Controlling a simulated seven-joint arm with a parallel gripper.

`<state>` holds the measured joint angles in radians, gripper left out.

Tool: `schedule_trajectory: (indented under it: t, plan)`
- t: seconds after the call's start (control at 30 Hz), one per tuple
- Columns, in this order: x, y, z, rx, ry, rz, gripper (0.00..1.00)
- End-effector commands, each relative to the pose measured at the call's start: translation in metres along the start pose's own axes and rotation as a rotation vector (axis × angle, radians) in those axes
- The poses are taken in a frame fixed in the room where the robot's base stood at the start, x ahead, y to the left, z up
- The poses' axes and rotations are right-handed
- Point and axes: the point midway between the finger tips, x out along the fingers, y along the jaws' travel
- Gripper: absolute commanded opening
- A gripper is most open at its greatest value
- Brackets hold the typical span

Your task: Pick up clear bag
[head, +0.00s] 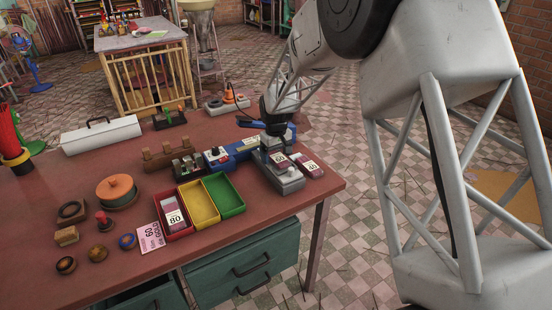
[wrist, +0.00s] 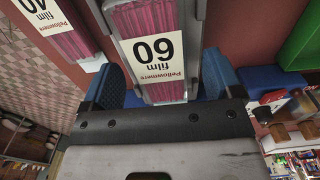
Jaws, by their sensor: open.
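A bag of pink contents with a white label reading 60 (wrist: 155,52) lies on a grey device in the wrist view, between my blue fingers. In the head view the same bag (head: 280,161) lies on the grey device (head: 290,184). A similar bag marked 40 (wrist: 58,22) lies to its left in the wrist view, and at the device's right in the head view (head: 309,167). A third, marked 80 (head: 174,214), lies in a red tray. My gripper (wrist: 163,82) is open, its fingers on either side of the 60 bag. Contact cannot be told.
Yellow (head: 198,206) and green (head: 226,196) trays stand left of the device, beside the red tray (head: 179,235). A blue device (head: 243,147) and a wooden rack (head: 165,158) stand behind them. A pink card (head: 150,238) lies near the table's front edge.

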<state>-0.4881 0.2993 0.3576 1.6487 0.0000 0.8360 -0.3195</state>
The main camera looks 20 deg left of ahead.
Motion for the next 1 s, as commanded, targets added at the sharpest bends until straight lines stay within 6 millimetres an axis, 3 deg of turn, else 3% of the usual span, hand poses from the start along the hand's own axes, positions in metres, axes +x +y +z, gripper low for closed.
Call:
schedule_trajectory:
  t: [0.53,0.9,1.0]
  plan:
    - [0.0003,0.0000,-0.0001,0.000,0.000,0.000,0.84]
    - [0.0002,0.0001,-0.0002,0.000,0.000,0.000,0.27]
    - [0.0002,0.0001,-0.0002,0.000,0.000,0.000,0.27]
